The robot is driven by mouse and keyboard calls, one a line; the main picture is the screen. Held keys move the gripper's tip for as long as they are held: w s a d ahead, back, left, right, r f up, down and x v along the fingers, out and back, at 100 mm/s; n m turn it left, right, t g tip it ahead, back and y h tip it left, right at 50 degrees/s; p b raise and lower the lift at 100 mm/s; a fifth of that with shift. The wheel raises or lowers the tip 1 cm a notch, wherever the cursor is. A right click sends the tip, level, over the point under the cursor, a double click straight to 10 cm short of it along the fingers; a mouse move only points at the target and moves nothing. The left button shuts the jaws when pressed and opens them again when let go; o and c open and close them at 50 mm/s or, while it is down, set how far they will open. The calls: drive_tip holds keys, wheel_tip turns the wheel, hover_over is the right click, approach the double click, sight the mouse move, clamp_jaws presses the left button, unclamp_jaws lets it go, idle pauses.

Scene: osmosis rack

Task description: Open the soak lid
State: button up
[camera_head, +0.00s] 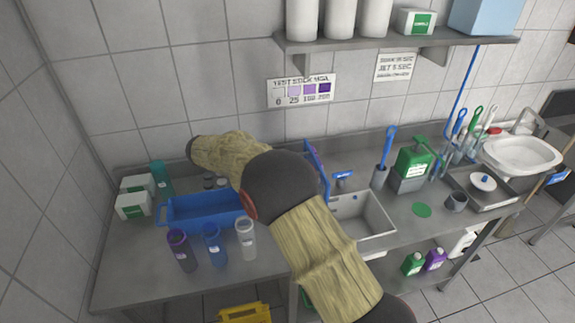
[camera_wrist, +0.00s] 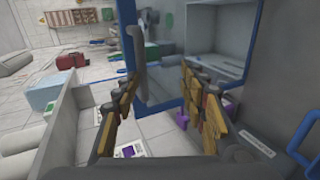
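A clear panel with a blue rim and a grey handle, which looks like the soak lid (camera_wrist: 200,45), stands raised in the wrist view. A blue-edged panel (camera_head: 317,168), probably the same lid, stands tilted and nearly edge-on left of the sink in the head view. My gripper (camera_wrist: 160,112) is open, its yellow-brown fingers apart either side of the lid's lower part in the picture. I cannot tell whether they touch it. In the head view my arm crosses the middle and my gripper's fingers do not show. A blue tub (camera_head: 205,212) sits partly behind my arm.
Purple, blue and clear bottles (camera_head: 213,245) stand at the counter's front. White boxes (camera_head: 135,205) and a teal bottle (camera_head: 161,178) stand at the left. The sink (camera_head: 358,215), a green container (camera_head: 410,165) and brushes (camera_head: 470,130) are at the right. A shelf (camera_head: 400,42) hangs above.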

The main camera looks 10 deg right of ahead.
drive_tip(key=shift+o, duration=0.9)
drive_tip(key=shift+s+f, duration=0.15)
drive_tip(key=shift+f, duration=0.45)
drive_tip(key=shift+a+r, duration=0.15)
drive_tip(key=shift+a, duration=0.05)
drive_tip(key=v, duration=1.2)
drive_tip(key=shift+r, duration=0.3)
drive_tip(key=shift+d, duration=0.1)
